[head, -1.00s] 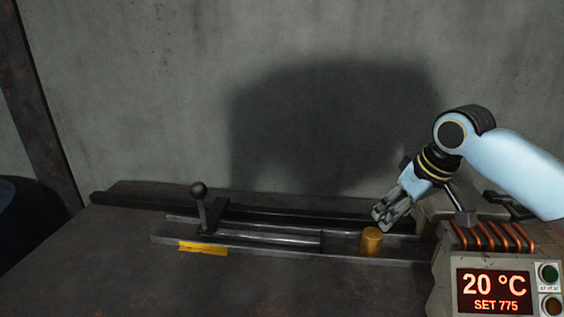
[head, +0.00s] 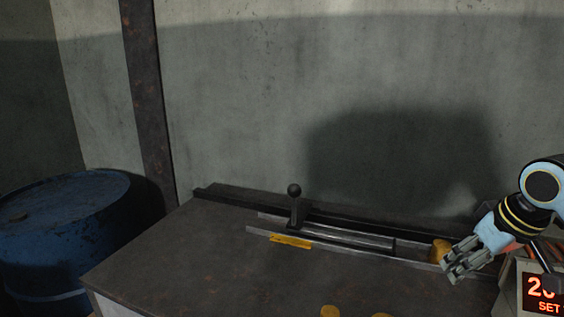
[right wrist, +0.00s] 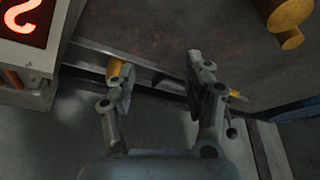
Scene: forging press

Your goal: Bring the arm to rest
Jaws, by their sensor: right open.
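My right gripper (head: 459,271) is open at the right of the head view, over the bench beside the rail. It holds nothing. A yellow-brown cylinder (head: 439,249) stands at the right end of the rail, just behind the fingers in the head view. It also shows in the right wrist view (right wrist: 116,70), partly hidden by a finger. In the right wrist view the gripper (right wrist: 157,75) has its two fingers well apart. My left gripper is not in view.
The rail (head: 350,238) has a black ball-topped lever (head: 295,205) and a yellow plate (head: 290,241). A heater box with a red display (head: 540,293) stands at the right edge. More yellow pieces (head: 329,312) lie at the front. A blue barrel (head: 65,230) stands left. The bench's left part is clear.

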